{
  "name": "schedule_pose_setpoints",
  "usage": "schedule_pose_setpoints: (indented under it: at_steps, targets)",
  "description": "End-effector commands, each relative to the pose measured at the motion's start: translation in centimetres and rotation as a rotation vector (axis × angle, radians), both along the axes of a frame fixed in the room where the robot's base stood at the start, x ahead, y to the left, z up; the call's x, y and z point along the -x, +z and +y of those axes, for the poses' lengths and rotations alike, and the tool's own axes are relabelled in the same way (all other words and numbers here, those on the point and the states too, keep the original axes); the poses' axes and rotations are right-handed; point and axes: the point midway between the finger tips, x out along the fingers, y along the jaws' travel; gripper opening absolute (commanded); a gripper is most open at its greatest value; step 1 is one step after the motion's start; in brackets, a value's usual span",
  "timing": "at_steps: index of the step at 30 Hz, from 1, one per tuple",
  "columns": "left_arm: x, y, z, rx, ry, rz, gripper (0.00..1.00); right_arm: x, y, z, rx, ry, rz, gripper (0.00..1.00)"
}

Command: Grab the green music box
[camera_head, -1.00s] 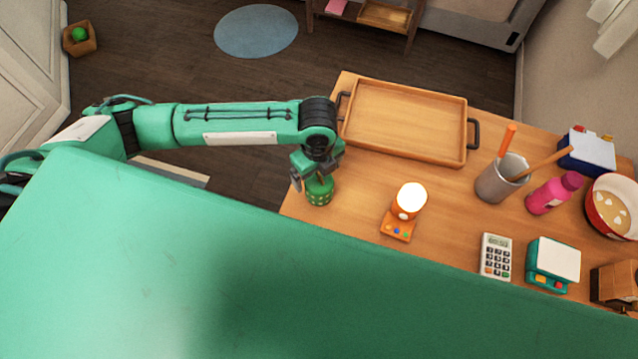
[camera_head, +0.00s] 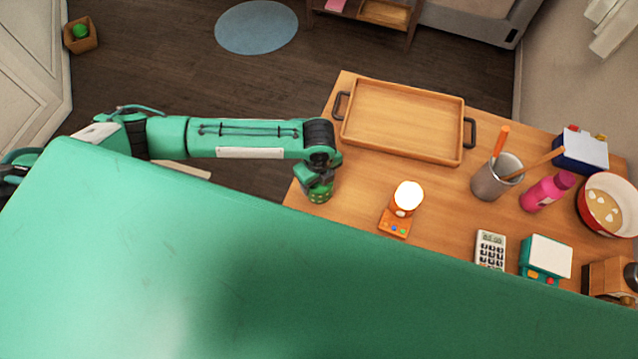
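My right gripper is not in view.
A wooden tray (camera_head: 404,158) with dark handles lies behind the music box. An orange lamp (camera_head: 396,223) stands to its right. Farther right are a grey cup (camera_head: 489,182), a pink bottle (camera_head: 545,194), a calculator (camera_head: 490,249) and a red bowl (camera_head: 584,210).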

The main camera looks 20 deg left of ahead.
Motion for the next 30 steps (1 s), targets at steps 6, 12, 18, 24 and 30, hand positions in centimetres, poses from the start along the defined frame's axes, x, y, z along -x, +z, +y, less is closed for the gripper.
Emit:
schedule_pose_setpoints:
  at_steps: [6, 12, 18, 24, 30]
  targets:
    - [0.0, 0.1, 0.0, 0.001, 0.0, -0.001, 0.39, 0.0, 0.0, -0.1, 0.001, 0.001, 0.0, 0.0]
    - [0.0, 0.4, 0.0, 0.002, 0.0, -0.001, 0.39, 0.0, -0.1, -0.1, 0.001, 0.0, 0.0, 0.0]
    - [-0.2, 2.4, -0.1, 0.003, 0.0, -0.004, 0.39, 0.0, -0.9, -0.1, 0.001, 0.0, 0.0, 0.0]
    - [-0.2, 7.7, -0.1, 0.005, -0.002, -0.008, 0.39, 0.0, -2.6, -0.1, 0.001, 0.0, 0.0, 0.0]
    - [-0.2, 13.6, -0.1, 0.004, -0.001, -0.007, 0.39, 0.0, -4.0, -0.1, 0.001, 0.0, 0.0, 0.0]
